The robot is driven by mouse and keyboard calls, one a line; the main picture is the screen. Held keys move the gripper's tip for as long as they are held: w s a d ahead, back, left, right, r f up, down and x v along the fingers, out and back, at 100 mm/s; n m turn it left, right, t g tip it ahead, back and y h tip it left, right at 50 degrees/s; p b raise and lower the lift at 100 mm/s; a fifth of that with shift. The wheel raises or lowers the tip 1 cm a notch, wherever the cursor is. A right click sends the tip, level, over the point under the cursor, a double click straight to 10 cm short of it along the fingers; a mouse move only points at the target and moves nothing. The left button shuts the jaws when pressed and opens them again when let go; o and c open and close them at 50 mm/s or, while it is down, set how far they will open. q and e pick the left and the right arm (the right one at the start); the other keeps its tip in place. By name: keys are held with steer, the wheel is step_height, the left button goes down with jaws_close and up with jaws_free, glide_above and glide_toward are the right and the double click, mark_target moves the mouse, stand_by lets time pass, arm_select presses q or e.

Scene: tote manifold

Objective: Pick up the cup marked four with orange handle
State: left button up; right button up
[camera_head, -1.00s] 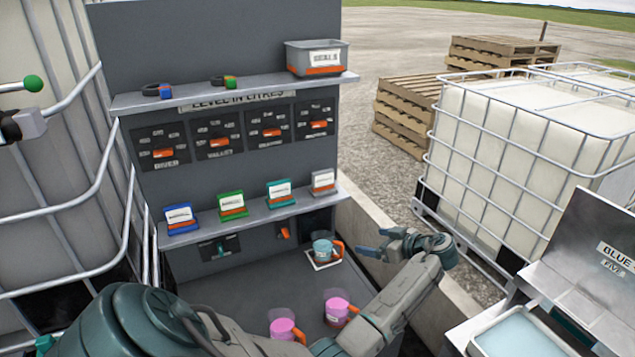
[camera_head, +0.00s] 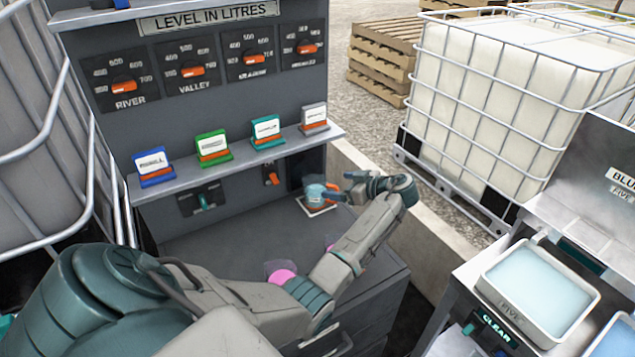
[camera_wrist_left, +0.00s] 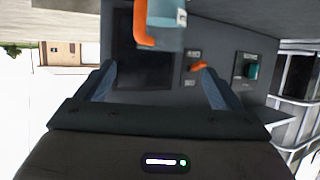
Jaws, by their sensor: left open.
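A light blue cup (camera_head: 314,195) with an orange handle (camera_head: 333,190) stands on a small white-edged square on the grey bench, below the shelf. Its mark is too small to read. My left gripper (camera_head: 345,188) is open and empty just right of the cup, its fingers pointing left toward the handle side. In the left wrist view, the cup (camera_wrist_left: 166,12) and its orange handle (camera_wrist_left: 143,28) show at the top edge, beyond and between the open fingers (camera_wrist_left: 157,82). I cannot tell whether a finger touches the handle. My right gripper is out of view.
A pink cup (camera_head: 281,276) stands on the bench; another pink one (camera_head: 330,247) is mostly hidden behind my left arm. The shelf (camera_head: 240,163) with several labelled cards overhangs the bench's back. A tray of pale blue liquid (camera_head: 538,290) is at the right.

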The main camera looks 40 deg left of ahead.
arm_select(q)
glide_toward(308, 182)
steer(key=x, duration=0.4)
steer(key=shift+s+a, duration=0.1)
steer(key=c, duration=1.7)
steer(key=shift+o, duration=0.2)
steer(key=shift+b, duration=0.3)
